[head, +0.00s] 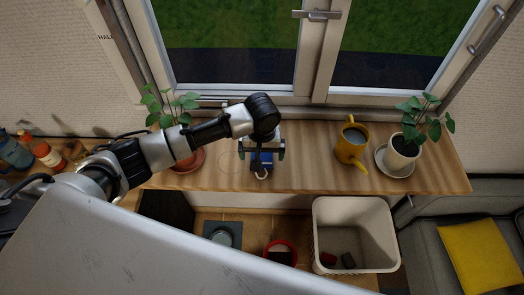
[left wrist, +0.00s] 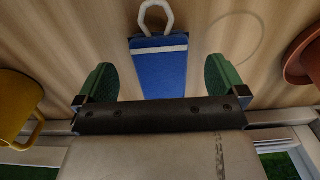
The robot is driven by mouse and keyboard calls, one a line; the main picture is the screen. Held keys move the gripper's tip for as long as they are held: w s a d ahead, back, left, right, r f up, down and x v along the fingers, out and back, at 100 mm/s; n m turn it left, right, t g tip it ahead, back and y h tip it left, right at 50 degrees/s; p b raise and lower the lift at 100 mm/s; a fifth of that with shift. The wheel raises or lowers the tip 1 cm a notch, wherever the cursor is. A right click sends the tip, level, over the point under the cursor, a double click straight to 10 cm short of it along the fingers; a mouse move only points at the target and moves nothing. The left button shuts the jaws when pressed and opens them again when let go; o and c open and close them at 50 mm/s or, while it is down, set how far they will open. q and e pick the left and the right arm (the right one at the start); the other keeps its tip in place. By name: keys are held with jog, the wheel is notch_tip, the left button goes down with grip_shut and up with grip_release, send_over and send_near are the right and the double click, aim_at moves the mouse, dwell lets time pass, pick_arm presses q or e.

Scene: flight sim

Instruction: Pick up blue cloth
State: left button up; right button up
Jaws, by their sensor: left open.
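The blue cloth (left wrist: 160,70) lies on the wooden sill-top in the left wrist view, a flat blue rectangle with a white stripe and a white loop at one end. It also shows partly in the head view (head: 261,160), under my left gripper. My left gripper (left wrist: 160,82) is open, with its green fingertips apart on either side of the cloth and not visibly touching it. In the head view my left gripper (head: 263,154) is above the shelf, and hides part of the cloth. My right gripper is not in view.
Another potted plant (head: 190,160) is left of the gripper. A white bin (head: 345,215) stands below. The window (head: 240,45) is behind.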

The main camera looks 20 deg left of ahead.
aim_at(262, 158)
pick_arm(q)
jog(key=shift+w+f+p, duration=0.1)
jog(key=shift+f+p, duration=0.2)
jog(key=shift+f, duration=1.55)
jog(key=c, duration=1)
jog(key=shift+r, duration=0.1)
